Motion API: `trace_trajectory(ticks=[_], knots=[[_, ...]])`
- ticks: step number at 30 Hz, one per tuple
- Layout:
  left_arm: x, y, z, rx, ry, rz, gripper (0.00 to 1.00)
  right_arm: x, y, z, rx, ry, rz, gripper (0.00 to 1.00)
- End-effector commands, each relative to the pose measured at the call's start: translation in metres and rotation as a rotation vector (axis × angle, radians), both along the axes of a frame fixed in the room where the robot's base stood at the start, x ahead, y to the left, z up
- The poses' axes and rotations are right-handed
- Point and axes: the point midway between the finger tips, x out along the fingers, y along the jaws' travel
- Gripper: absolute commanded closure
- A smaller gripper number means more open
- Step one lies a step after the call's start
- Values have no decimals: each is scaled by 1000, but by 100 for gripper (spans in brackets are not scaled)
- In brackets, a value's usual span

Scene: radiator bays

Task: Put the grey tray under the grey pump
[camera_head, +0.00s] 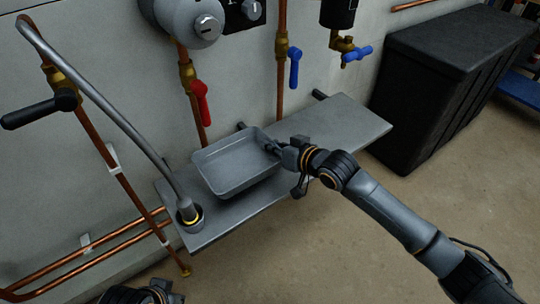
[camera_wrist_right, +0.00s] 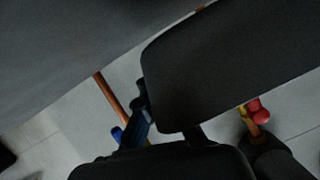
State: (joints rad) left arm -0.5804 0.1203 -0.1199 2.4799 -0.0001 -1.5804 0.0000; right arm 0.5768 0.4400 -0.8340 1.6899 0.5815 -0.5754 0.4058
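The grey tray (camera_head: 228,180) is a shallow rectangular pan over the left-middle part of the grey wall shelf (camera_head: 335,128). I cannot tell if it rests on the shelf or is just above it. My right gripper (camera_head: 272,149) is at the tray's right rim and appears shut on it; its fingertips are small and partly hidden. The wrist view is mostly dark gripper parts. The grey pump (camera_head: 185,18) is a rounded body on the wall at the top, above and left of the tray. A dark part at the bottom left edge may be my left gripper (camera_head: 142,294).
A grey hose ends in a round fitting (camera_head: 189,212) at the shelf's left end. Red (camera_head: 200,100) and blue (camera_head: 295,67) valve handles hang above the shelf. A black chest (camera_head: 445,75) stands to the right. The shelf's right part is clear.

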Motion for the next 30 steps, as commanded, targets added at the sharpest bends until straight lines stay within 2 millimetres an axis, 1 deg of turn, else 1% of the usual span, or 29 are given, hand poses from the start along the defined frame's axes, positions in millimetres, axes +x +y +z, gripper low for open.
trace_trajectory(ticks=[2,7,19,21,23,30], knots=[[0,0,-3,0,-1,0,100,5,2,-7,1,-1,0,100],[1,0,-15,-1,-4,0,100,4,1,-33,1,0,-1,100],[3,-1,-14,-2,-13,0,100,4,1,-37,2,-1,-1,100],[4,-1,-13,-3,-19,-1,100,4,1,-38,0,0,0,85],[4,-1,-13,-4,-21,-1,100,4,1,-38,0,0,0,72],[4,-1,-13,-4,-21,-2,100,3,1,-38,0,0,0,72]])
